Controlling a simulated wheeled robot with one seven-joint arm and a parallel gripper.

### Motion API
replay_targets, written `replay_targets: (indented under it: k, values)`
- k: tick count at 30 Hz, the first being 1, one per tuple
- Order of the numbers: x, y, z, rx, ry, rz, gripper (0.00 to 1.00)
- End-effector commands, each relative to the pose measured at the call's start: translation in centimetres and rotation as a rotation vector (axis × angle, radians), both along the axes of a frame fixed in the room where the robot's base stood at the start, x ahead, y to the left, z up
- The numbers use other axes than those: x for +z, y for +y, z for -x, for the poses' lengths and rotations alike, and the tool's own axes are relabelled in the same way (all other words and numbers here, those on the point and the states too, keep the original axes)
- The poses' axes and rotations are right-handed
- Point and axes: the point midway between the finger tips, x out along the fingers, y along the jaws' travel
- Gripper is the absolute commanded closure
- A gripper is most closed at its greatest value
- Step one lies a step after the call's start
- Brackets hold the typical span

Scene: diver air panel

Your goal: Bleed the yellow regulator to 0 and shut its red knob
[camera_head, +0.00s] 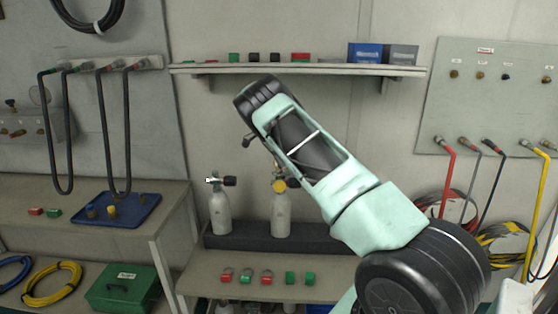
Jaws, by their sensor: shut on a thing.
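Two pale cylinders stand on the dark low stand. The right cylinder (281,213) has a yellow round part (279,186) at its top, which may be the yellow regulator; I cannot make out a reading or a red knob on it. The left cylinder (220,213) has a black knob (230,181) at its valve. My mint and black arm reaches up from the lower right and crosses in front of the area above the right cylinder. A small dark fitting (248,141) shows beside the arm; I cannot tell what it belongs to. My gripper is not visible.
A shelf (300,69) with small boxes runs above. A panel with hoses (490,100) is at right. At left a bench holds a blue tray (146,215) with small fittings. Red and green padlock-like pieces (266,276) lie on the lower shelf. A green case (123,287) stands lower left.

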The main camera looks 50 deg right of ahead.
Motion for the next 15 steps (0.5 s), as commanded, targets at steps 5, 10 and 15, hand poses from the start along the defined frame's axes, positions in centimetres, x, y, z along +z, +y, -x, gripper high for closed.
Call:
replay_targets:
  k: [5, 10, 15]
  values:
    - [-0.11, 0.11, -0.04, 0.001, 0.000, -0.003, 1.00]
    - [-0.11, 0.10, -0.02, 0.001, 0.000, -0.002, 0.59]
    - [-0.07, 0.06, -0.01, 0.001, 0.000, -0.001, 0.59]
